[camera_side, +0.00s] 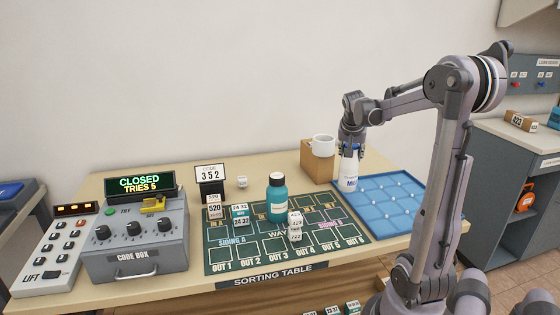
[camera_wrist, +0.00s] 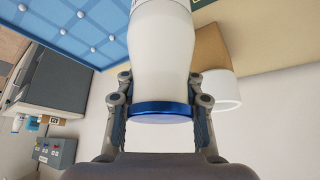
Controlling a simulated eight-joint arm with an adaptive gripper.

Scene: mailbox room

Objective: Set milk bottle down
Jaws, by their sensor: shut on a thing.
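The milk bottle (camera_side: 350,172) is white with blue lettering and a blue cap. It is upright at the back left edge of the blue quilted pad (camera_side: 385,194); I cannot tell whether its base touches the pad. My gripper (camera_side: 350,148) points down from above and is shut on the bottle's neck near the cap. In the wrist view my gripper's fingers (camera_wrist: 160,110) clasp both sides of the white bottle (camera_wrist: 162,55), just by the blue cap rim. The blue pad also shows in the wrist view (camera_wrist: 60,40).
A cardboard box (camera_side: 313,165) with a white mug (camera_side: 322,145) on it stands close left of the bottle. A teal bottle (camera_side: 277,200) and several small labelled blocks stand on the green sorting mat (camera_side: 222,262). The code box (camera_side: 135,240) is at the left. Most of the pad is clear.

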